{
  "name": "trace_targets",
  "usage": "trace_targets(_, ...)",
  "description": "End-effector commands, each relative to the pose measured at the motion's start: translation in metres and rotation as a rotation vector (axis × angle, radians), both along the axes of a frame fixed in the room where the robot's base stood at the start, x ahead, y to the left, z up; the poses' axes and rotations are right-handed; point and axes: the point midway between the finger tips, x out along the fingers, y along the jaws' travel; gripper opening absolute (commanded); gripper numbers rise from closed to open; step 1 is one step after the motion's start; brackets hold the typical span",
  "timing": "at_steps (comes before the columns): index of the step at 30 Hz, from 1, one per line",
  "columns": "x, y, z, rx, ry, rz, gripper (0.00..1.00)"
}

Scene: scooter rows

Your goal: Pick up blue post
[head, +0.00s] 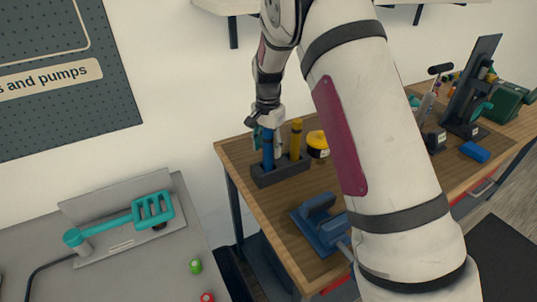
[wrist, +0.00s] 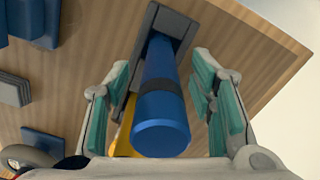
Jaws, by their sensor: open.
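The blue post (head: 268,150) stands upright in a dark grey holder (head: 281,174) on the wooden table. In the wrist view the blue post (wrist: 161,105) has a dark band and lies between the two teal-padded fingers. My gripper (head: 265,140) is open around the upper part of the post. In the wrist view my gripper (wrist: 165,100) shows a gap on both sides of the post. A yellow post (head: 296,138) stands in the same holder, just right of the blue one. In the wrist view the yellow post (wrist: 126,130) is mostly hidden behind the blue post and left finger.
A yellow and black round item (head: 317,145) sits right of the holder. A blue vise-like tool (head: 320,222) is nearer the front of the wooden table (head: 262,203). A grey bench (head: 150,262) with a teal tool (head: 120,220) stands at left. My arm hides part of the table.

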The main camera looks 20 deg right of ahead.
Motion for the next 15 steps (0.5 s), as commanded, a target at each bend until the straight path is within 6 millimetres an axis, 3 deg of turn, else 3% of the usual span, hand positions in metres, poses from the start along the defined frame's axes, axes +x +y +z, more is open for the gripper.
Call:
trace_targets(4,0.0002,0.0000,0.0002,0.001,-0.001,0.000,0.50)
trace_targets(11,0.0002,0.0000,0.0004,0.001,-0.001,0.000,0.00)
trace_targets(15,0.0007,0.0001,0.0012,0.000,-0.002,0.000,0.00)
